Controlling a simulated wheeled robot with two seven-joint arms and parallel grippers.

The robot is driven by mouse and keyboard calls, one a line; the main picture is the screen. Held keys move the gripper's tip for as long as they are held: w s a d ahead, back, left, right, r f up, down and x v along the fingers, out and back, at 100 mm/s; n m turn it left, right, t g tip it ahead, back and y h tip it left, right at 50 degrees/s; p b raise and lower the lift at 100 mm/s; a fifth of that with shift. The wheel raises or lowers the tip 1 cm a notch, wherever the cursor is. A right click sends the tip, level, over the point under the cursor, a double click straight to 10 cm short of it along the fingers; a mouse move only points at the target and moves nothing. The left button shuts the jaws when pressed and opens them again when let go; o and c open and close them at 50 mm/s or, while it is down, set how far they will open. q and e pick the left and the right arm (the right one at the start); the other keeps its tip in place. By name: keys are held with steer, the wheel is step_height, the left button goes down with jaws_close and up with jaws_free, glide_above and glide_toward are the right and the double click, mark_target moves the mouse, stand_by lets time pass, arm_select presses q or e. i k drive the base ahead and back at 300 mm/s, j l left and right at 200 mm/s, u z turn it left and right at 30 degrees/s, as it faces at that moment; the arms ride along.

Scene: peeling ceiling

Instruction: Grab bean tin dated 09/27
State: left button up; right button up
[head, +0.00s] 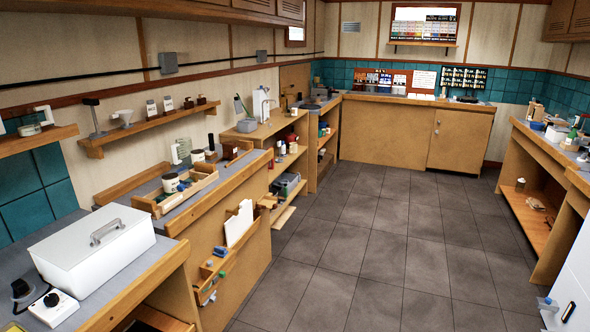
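I see no tin that I can make out as a bean tin, and no date is readable from here. A dark-lidded jar or tin with a pale label (171,183) stands in a wooden tray (195,190) on the left counter. A similar small container (198,156) stands just behind it. Several small containers sit on the shelves further back, too small to identify. Neither of my grippers shows in the head view.
A white lidded box (92,245) stands on the near left counter. A wall shelf (150,127) holds small items. Cabinets (415,132) line the far wall, and a cluttered bench (548,150) stands at right. The grey tiled floor (365,235) between is clear.

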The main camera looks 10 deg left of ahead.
mark_target(197, 154)
steer(key=i, duration=1.75)
